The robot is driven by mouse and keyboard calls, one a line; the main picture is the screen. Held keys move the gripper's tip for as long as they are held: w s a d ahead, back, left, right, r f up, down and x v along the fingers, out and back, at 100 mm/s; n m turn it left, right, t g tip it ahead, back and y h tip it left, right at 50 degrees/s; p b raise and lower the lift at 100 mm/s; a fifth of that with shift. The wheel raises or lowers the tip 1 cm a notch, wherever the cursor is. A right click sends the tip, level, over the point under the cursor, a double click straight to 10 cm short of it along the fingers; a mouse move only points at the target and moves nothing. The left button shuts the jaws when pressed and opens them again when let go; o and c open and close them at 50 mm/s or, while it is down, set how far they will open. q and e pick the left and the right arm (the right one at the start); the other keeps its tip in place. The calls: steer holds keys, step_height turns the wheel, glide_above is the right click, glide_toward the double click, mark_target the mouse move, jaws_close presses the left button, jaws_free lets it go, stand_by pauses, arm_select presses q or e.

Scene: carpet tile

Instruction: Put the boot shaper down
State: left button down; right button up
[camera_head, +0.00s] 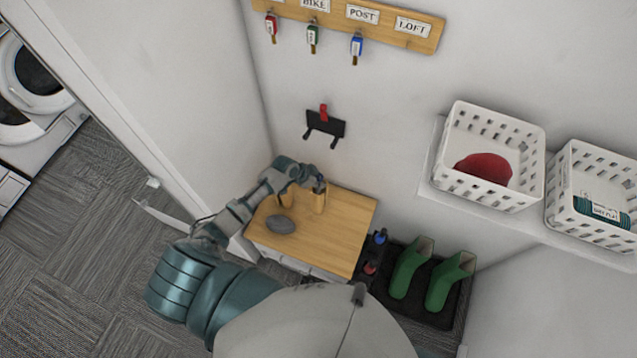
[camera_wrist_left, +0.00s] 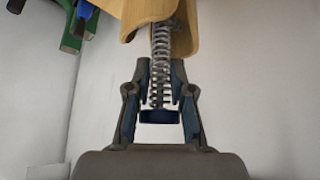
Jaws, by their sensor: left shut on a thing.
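The shaper's pale wooden body (camera_wrist_left: 140,12) lies beyond the spring. My right gripper is not in view.
A grey oval object (camera_head: 280,224) lies on the bench. Green boots (camera_head: 410,268) stand on a black tray (camera_head: 427,316) to the right, near small blue and red-topped items. White baskets (camera_head: 540,150) sit on a wall shelf. The bench's front right is clear.

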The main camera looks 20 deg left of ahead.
arm_select(q)
steer(key=shift+f, duration=0.7)
steer(key=c, duration=1)
jaws_free()
steer(key=p+v, duration=0.1)
steer(key=v, duration=1.1)
